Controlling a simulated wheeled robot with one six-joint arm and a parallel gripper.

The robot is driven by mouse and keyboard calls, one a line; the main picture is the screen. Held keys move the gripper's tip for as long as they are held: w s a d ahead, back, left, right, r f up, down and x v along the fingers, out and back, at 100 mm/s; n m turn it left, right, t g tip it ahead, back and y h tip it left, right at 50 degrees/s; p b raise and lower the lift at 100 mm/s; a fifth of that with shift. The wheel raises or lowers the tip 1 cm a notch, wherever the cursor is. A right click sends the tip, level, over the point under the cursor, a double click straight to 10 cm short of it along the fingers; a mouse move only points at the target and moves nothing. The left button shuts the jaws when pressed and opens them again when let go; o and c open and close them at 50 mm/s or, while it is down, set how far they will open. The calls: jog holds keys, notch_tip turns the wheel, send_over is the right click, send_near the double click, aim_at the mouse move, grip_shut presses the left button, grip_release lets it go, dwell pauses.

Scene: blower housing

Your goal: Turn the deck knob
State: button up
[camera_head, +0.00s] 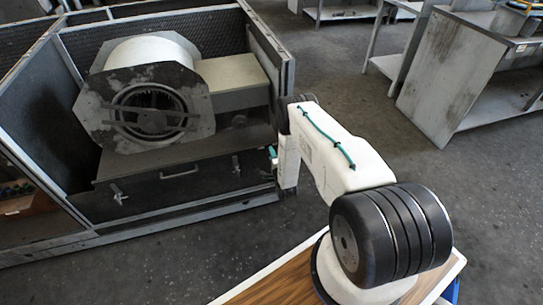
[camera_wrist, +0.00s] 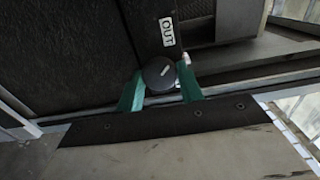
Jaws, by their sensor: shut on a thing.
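The deck knob (camera_wrist: 159,73) is a dark round knob with a short white mark. In the wrist view it sits between the two green fingertips of my gripper (camera_wrist: 160,90), which are shut on it from both sides. In the head view my gripper (camera_head: 273,157) is at the right end of the housing's front, and the knob is hidden there behind the gripper and arm. A white label reading OUT (camera_wrist: 167,32) is just above the knob in the wrist view.
The blower housing (camera_head: 150,95), with its round fan opening, stands inside a dark-walled enclosure. A drawer-like front with a handle (camera_head: 180,172) and small latches (camera_head: 118,193) lies left of my gripper. Grey workbenches (camera_head: 450,75) stand at the right. The floor between is clear.

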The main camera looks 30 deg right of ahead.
dwell(0.3)
jog(key=o, duration=1)
jog(key=v, duration=0.8)
jog(key=shift+w+d, duration=0.1)
